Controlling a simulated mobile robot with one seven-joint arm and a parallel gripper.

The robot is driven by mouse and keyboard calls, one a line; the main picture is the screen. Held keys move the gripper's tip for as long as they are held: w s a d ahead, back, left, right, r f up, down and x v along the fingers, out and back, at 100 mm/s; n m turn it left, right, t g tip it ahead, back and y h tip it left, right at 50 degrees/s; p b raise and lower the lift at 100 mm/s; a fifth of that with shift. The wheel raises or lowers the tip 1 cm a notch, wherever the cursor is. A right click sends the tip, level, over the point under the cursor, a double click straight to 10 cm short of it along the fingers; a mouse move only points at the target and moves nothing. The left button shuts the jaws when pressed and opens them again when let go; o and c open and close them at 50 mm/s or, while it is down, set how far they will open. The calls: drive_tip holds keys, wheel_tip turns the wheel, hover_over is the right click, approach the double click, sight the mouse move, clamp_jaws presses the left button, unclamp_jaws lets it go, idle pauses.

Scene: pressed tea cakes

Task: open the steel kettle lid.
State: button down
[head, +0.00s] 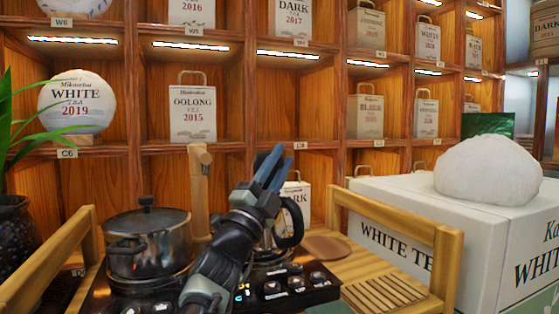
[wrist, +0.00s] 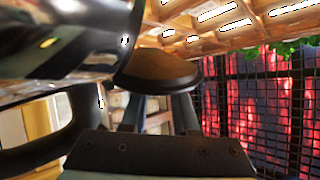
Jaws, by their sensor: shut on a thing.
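The steel kettle (head: 270,256) is mostly hidden behind my gripper and arm in the head view; its black handle (head: 295,225) shows on the right. In the wrist view its shiny dark body (wrist: 75,35) fills the upper left, with the black handle (wrist: 48,150) below. My gripper (head: 272,166) is raised in front of the kettle. In the wrist view my fingers (wrist: 156,105) are shut on a round, dark-rimmed, brownish part (wrist: 156,68), which looks like the kettle lid. Where it meets the kettle, and how far it is tilted, I cannot tell.
A lidded pot (head: 148,242) stands left on the black stove (head: 322,291). A wooden post (head: 199,180) rises behind. A wood-railed tray (head: 400,228) and a white box (head: 395,210) are on the right. Shelves of tea (head: 243,145) stand behind; a plant (head: 12,120) is left.

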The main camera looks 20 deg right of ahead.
drive_tip(key=c, duration=0.7)
unclamp_jaws()
drive_tip(key=shift+s+a+f+p, duration=0.35)
drive_tip(key=shift+a+p, duration=0.1)
drive_tip(key=shift+p, duration=0.1)
drive_tip(key=s+a+p, duration=0.1)
drive_tip(key=s+a, duration=0.1)
drive_tip(key=a, duration=0.1)
drive_tip(key=s+a+p, duration=0.1)
drive_tip(key=s+a, duration=0.2)
drive_tip(key=s+a+p, duration=0.1)
drive_tip(key=s+a, duration=0.1)
drive_tip(key=a, duration=0.1)
drive_tip(key=shift+s+a, duration=0.1)
drive_tip(key=shift+s, duration=0.1)
